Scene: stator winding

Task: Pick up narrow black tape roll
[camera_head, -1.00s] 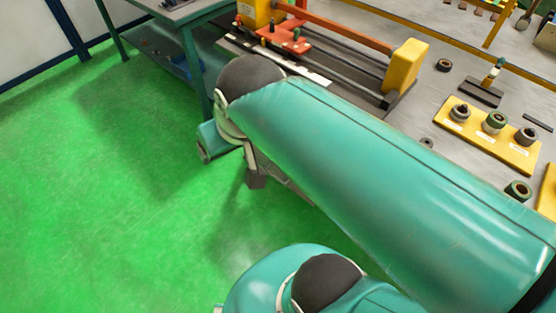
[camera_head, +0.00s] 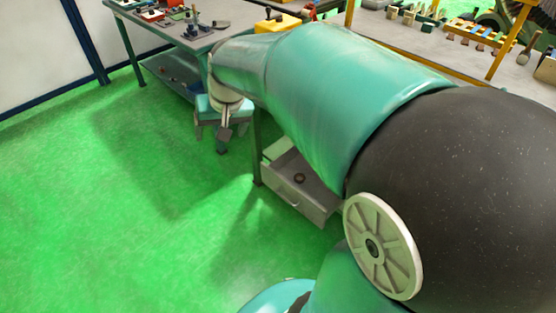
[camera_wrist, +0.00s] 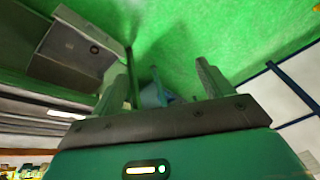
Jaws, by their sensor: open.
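A small dark ring-shaped roll (camera_head: 299,178) lies in the open grey drawer (camera_head: 310,207) under the workbench, in the head view. I cannot tell whether it is the narrow black tape roll. My gripper (camera_head: 222,140) hangs to the left of the drawer, above the green floor and apart from the roll. In the wrist view my gripper (camera_wrist: 160,82) has its two fingers spread, with nothing held between them.
A grey bench (camera_head: 172,32) with tools stands at the back left. My arm covers most of the main workbench, including where rolls stood on yellow holders. The green floor (camera_head: 110,190) at the left is clear. The drawer's front wall and the bench leg (camera_head: 256,150) stand near my gripper.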

